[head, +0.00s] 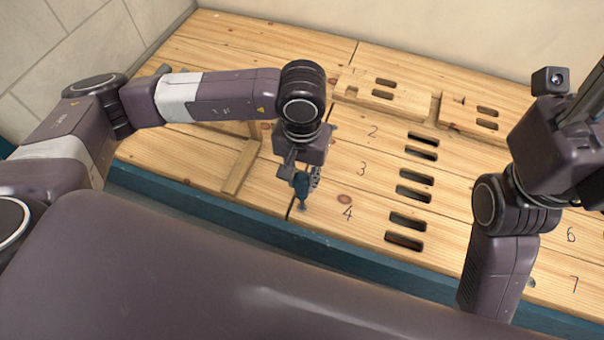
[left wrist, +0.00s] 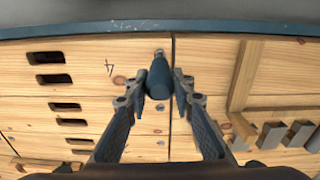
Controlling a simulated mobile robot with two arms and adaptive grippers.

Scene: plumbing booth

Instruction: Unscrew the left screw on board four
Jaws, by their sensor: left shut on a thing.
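Board four (head: 340,228) is a pale wooden plank marked 4, at the front edge of the platform. My left gripper (head: 304,184) points down over its left end and is shut on a dark blue screwdriver (head: 302,190). The screwdriver also shows between both fingers in the left wrist view (left wrist: 159,78). Its tip is at the board's left end near the front edge, where the left screw is covered or too small to make out; I cannot tell whether they touch. My right gripper (head: 585,110) is at the right edge, its fingertips out of the picture.
Paired dark slots (head: 408,220) run through the boards to the right. A raised wooden strip (head: 240,166) lies left of the left gripper. Several grey blocks (left wrist: 272,136) show beside it in the left wrist view. A blue edge beam (head: 350,257) borders the platform's front.

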